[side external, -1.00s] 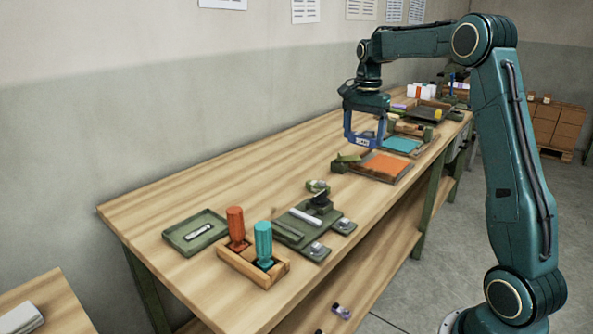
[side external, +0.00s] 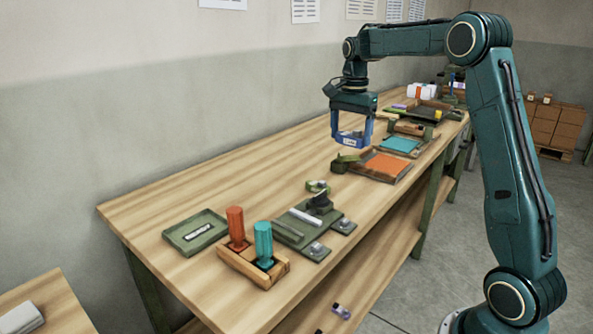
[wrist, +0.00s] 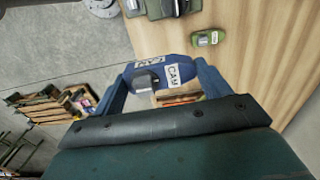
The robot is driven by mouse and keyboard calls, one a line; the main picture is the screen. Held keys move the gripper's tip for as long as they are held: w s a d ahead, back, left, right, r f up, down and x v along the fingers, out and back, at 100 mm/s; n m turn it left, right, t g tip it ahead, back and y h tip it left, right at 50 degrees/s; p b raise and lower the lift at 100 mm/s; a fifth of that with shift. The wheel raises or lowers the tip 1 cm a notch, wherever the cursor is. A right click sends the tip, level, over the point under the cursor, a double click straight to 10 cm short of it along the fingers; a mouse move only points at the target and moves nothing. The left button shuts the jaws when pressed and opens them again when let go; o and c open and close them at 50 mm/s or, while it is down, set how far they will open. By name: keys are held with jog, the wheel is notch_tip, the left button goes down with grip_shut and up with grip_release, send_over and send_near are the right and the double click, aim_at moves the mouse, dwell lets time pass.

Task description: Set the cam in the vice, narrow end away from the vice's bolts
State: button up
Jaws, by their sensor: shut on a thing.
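I cannot tell which end of the cam is narrow. The vice appears to be the dark green fixture (side external: 290,234) with a pale bar and round bolts on two front tabs. Part of it shows at the top edge of the wrist view (wrist: 165,10).
A small green labelled part (side external: 317,186) lies behind the fixture. A green tray (side external: 195,232) and a wooden holder (side external: 250,268) with orange and teal handles stand left of it. An orange-topped tray (side external: 385,166) is right of my gripper. Bench space toward the wall is clear.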

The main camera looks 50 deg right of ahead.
jog(key=r, duration=0.2)
send_over(296, 226)
jog(key=shift+f, duration=0.2)
jog(key=shift+f, duration=0.1)
notch_tip(296, 226, down, 16)
jog(key=shift+r, duration=0.2)
jog(key=shift+f, duration=2.1)
jog(key=shift+f, duration=0.1)
jog(key=o, duration=1.2)
jog(key=shift+f, duration=0.1)
jog(key=shift+o, duration=0.2)
